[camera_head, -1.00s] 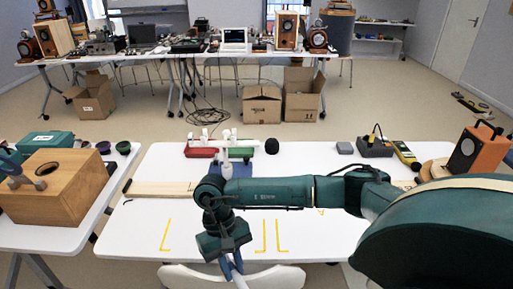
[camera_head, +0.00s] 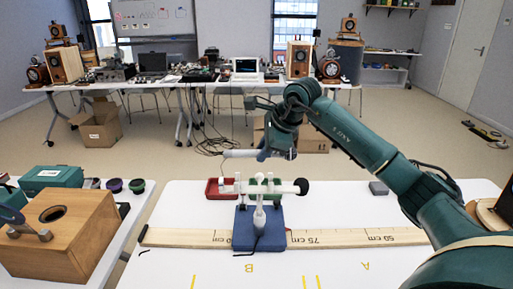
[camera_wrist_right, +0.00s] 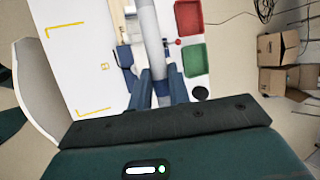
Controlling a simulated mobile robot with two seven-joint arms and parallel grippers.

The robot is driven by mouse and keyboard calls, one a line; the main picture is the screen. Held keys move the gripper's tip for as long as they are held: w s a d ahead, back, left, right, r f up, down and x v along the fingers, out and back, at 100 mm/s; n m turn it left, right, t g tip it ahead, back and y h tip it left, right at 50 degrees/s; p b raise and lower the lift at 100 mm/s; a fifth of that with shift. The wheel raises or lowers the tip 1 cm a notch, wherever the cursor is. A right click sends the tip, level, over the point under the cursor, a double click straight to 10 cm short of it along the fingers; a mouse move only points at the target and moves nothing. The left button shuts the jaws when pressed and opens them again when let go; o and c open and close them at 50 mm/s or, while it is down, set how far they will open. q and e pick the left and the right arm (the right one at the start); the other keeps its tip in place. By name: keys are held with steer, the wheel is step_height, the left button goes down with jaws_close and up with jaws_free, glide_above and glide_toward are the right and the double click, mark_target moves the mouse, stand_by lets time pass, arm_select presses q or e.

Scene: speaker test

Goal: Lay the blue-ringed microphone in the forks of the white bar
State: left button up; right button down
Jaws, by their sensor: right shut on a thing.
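My right gripper (camera_head: 266,154) is shut on a whitish-grey rod, the microphone (camera_head: 238,153), and holds it above the far side of the table. The microphone lies about level, one end pointing left. In the right wrist view, the microphone (camera_wrist_right: 150,38) stands out from between the blue-grey fingers (camera_wrist_right: 155,90). I cannot make out its blue ring. The white bar (camera_head: 283,187) sits on an upright post over a blue base (camera_head: 244,238), nearer than the microphone and apart from it. The bar's forks are too small to tell clearly. My left gripper is not in view.
A red tray (camera_head: 213,189) and a green tray (camera_head: 255,182) lie behind the bar. A wooden ruler board (camera_head: 345,237) runs along the table. A wooden box (camera_head: 80,232) stands on the left table.

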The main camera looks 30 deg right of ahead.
steer(key=shift+s+d+f+b, duration=0.1)
steer(key=shift+f+b, duration=0.4)
steer(key=shift+f, duration=0.05)
steer(key=shift+f+b, duration=0.9)
steer(key=shift+f, duration=0.25)
steer(key=shift+f+b, duration=0.65)
steer(key=shift+f, duration=0.25)
steer(key=shift+f+b, duration=0.85)
steer(key=shift+f, duration=0.3)
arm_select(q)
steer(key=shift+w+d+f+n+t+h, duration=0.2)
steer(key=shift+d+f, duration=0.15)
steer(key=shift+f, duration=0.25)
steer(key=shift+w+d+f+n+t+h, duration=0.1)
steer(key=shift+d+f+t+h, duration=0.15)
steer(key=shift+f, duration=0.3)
arm_select(e)
steer(key=shift+f, duration=0.4)
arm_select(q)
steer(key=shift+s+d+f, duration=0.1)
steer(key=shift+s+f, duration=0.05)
arm_select(e)
steer(key=shift+a, duration=0.2)
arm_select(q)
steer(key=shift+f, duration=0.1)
arm_select(e)
steer(key=shift+f, duration=0.15)
